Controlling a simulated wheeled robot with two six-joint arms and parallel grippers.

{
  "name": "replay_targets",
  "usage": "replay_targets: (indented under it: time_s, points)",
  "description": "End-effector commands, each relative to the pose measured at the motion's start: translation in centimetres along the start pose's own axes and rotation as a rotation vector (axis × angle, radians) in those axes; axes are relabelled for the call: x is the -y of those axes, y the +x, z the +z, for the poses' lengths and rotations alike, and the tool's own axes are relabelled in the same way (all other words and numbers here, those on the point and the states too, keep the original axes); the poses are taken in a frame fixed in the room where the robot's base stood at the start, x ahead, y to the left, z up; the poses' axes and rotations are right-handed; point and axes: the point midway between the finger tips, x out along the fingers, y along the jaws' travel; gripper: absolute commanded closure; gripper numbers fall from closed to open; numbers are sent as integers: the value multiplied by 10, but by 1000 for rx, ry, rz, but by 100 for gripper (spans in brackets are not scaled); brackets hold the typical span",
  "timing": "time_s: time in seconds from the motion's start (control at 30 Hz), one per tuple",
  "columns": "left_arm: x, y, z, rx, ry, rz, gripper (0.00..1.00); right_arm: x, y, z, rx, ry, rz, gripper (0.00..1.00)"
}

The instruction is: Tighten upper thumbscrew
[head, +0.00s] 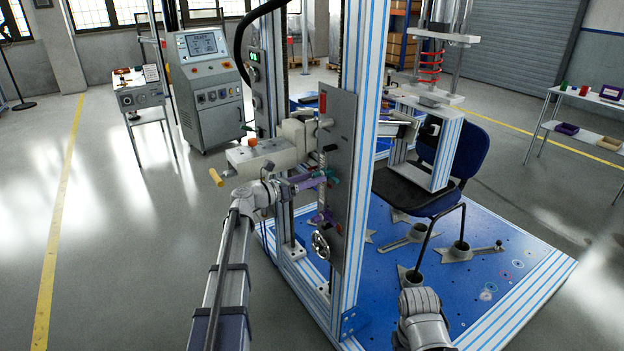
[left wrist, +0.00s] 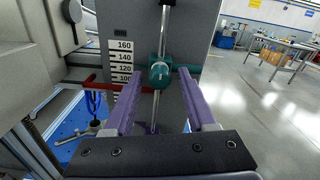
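The upper thumbscrew is a teal knob (left wrist: 160,74) on a thin vertical steel rod in front of a grey plate. In the head view its teal part (head: 333,175) shows just beyond my left gripper (head: 308,181). In the left wrist view, the left gripper (left wrist: 158,80) has its two purple fingers apart. The knob shows between the fingertips, and neither finger visibly touches it. I cannot tell how deep it sits between them. A lower purple part (head: 320,217) sits further down the plate.
A scale plate (left wrist: 122,62) and a red bar (left wrist: 95,87) stand left of the knob. A handwheel (head: 321,245) is low on the frame. The blue-striped column (head: 365,120) stands close right. A chair (head: 430,185) is behind it. Open floor lies left.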

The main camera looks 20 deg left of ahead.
Motion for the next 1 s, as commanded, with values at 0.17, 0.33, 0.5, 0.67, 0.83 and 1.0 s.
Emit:
replay_targets:
  time_s: [0.17, 0.33, 0.5, 0.67, 0.83, 1.0]
  points:
    - [0, 0, 0, 0, 0, 0, 65, 0, 0, 0, 0, 0, 0, 50]
    - [0, 0, 0, 0, 0, 0, 84, 0, 0, 0, 0, 0, 0, 50]
    - [0, 0, 0, 0, 0, 0, 100, 0, 0, 0, 0, 0, 0, 50]
    - [0, 0, 0, 0, 0, 0, 100, 0, 0, 0, 0, 0, 0, 50]
    - [0, 0, 0, 0, 7, 0, 100, 0, 0, 0, 0, 0, 0, 50]
    - [0, 0, 0, 0, 54, 0, 100, 0, 0, 0, 0, 0, 0, 50]
